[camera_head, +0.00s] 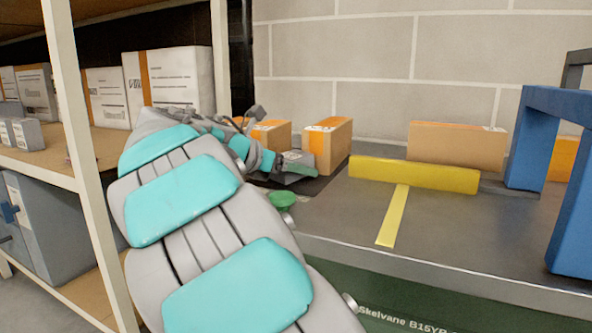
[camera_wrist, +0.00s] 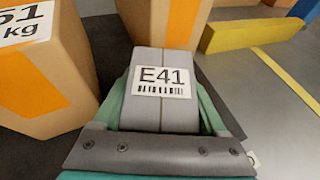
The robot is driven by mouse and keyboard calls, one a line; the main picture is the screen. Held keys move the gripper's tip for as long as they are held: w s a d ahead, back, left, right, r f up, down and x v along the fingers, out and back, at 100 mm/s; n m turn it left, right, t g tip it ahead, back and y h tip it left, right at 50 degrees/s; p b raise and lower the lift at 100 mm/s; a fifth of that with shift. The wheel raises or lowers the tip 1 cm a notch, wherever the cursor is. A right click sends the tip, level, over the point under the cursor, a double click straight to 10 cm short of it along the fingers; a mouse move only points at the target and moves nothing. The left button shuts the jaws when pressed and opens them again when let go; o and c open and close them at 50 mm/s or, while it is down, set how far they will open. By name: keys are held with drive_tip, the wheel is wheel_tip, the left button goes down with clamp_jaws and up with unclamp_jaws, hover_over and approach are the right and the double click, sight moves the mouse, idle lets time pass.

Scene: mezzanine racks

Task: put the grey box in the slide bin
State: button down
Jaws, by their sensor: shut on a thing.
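The grey box (camera_wrist: 150,62) with a white E41 label fills the middle of the wrist view. My gripper (camera_wrist: 165,108) is shut on it, with a green finger along each side. In the head view my gripper (camera_head: 292,166) is at the far end of my arm, close to two cardboard boxes, and the grey box is small and mostly covered there. In the wrist view the box's far end is close to a cardboard box; I cannot tell whether they touch. I cannot tell for sure which part is the slide bin.
Cardboard boxes with orange stripes (camera_head: 328,146) stand by the wall. A longer box (camera_head: 456,147) lies behind a yellow bar (camera_head: 414,174). A blue frame (camera_head: 540,140) rises at right. The grey counter (camera_head: 460,235) is clear in front. A rack with white boxes (camera_head: 170,78) stands left.

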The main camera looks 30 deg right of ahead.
drive_tip(key=shift+f, duration=0.1)
drive_tip(key=shift+c, duration=1)
unclamp_jaws()
